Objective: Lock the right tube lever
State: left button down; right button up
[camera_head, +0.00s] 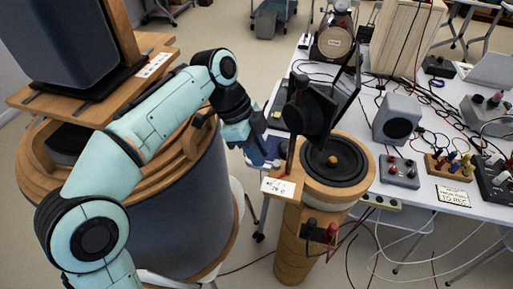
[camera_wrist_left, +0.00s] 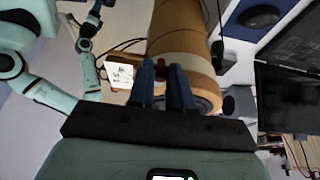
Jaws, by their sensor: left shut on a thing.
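The right tube (camera_head: 292,245) is a tan cylinder with a round black speaker (camera_head: 322,180) in its wooden top ring. My left gripper (camera_head: 268,157) is at the left side of the tube's top. In the left wrist view its two blue fingers (camera_wrist_left: 161,85) are close together at the tube (camera_wrist_left: 183,40), shut on a small red part that I take for the lever (camera_wrist_left: 161,65). The fingers hide most of this part, so its angle cannot be told. My right gripper does not show clearly in either view.
A dark tilted panel (camera_head: 325,110) stands just above the tube's speaker. A wide grey drum (camera_head: 185,225) with wooden rings is at the left. A white table (camera_head: 430,190) with cables, a grey speaker (camera_head: 398,120) and connector boxes is at the right. A labelled board (camera_head: 278,187) juts from the tube.

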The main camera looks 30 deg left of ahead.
pick_arm(q)
jog(key=c, duration=1)
grip_release()
jog(key=shift+c, duration=0.2)
jog(key=p+v, duration=0.5)
jog(key=v, duration=0.8)
jog(key=shift+r+p, duration=0.2)
jog(key=shift+p, duration=0.1)
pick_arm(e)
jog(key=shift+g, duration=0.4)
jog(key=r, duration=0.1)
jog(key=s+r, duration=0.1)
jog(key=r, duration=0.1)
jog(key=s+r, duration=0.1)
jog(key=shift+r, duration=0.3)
